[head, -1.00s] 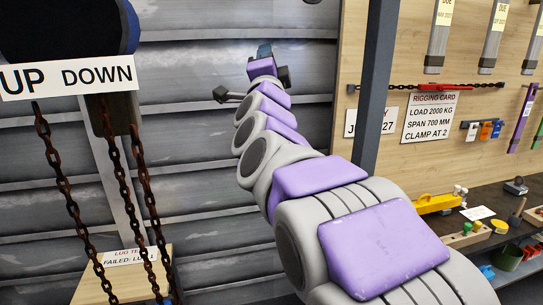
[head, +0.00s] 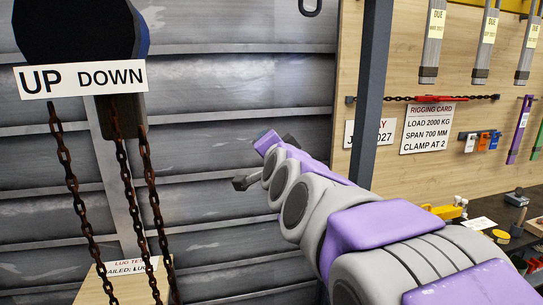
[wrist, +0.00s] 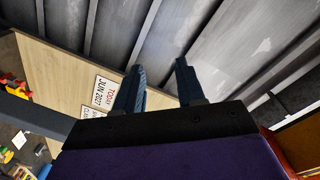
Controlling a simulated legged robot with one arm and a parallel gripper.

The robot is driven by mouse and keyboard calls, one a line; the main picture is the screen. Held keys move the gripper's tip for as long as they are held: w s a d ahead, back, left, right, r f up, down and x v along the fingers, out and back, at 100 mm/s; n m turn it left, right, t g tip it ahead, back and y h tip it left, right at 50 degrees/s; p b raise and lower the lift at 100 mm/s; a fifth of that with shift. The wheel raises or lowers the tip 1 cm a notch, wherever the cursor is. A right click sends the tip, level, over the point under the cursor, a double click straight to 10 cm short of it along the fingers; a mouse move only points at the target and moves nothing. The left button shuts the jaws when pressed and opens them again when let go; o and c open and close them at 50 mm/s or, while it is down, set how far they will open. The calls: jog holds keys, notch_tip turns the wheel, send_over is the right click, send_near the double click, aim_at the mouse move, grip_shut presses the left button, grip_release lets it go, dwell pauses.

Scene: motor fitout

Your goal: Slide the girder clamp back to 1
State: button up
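I cannot make out the girder or its clamp in either view. My gripper (wrist: 158,72) shows in the wrist view with its two dark fingers apart and nothing between them. It points toward grey ribbed metal sheeting. In the head view my arm reaches up and left, with its end in front of that sheeting, and the fingers are hard to make out there. A rigging card (head: 428,128) on the wooden wall reads load 2000 kg, span 700 mm, clamp at 2.
Rusty chains (head: 118,170) hang at the left below an UP DOWN sign (head: 80,78). A dark post (head: 371,90) stands just right of my arm's end. A wall chain (head: 480,97) with a red piece and a cluttered bench (head: 500,215) are at the right.

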aim_at(310, 15)
jog(key=shift+s+a+f, duration=0.4)
jog(key=shift+a+f, duration=0.15)
jog(key=shift+f, duration=0.25)
jog(key=shift+d+r, duration=0.1)
jog(key=shift+d, duration=0.55)
jog(key=shift+c, duration=0.3)
jog(key=w+a+r+m+t+h+p, duration=0.2)
jog(key=w+r+m+t+h+p, duration=0.15)
jog(key=r+m+h, duration=0.6)
jog(key=w+a+r+m+t+h+p, duration=0.1)
jog(key=w+r+m+t+h+p, duration=0.25)
jog(key=r+m+h, duration=0.6)
jog(key=s+d+m+g+h+p, duration=0.1)
jog(key=s+m+g+h, duration=0.4)
jog(key=m+g+h, duration=0.9)
jog(key=w+d+r+m+t+y+p, duration=0.1)
jog(key=w+d+r+y, duration=0.1)
jog(key=d+r, duration=0.1)
jog(key=w+d+r+m+t+y+p, duration=0.1)
jog(key=w+d+r+m+y, duration=0.1)
jog(key=d+r, duration=0.2)
jog(key=w+d+r+m+t+y+p, duration=0.1)
jog(key=w+d+r+p, duration=0.1)
jog(key=d+r, duration=0.1)
jog(key=shift+d+r+y, duration=0.15)
jog(key=shift+r+y, duration=0.2)
jog(key=shift+y, duration=0.05)
jog(key=shift+w, duration=0.1)
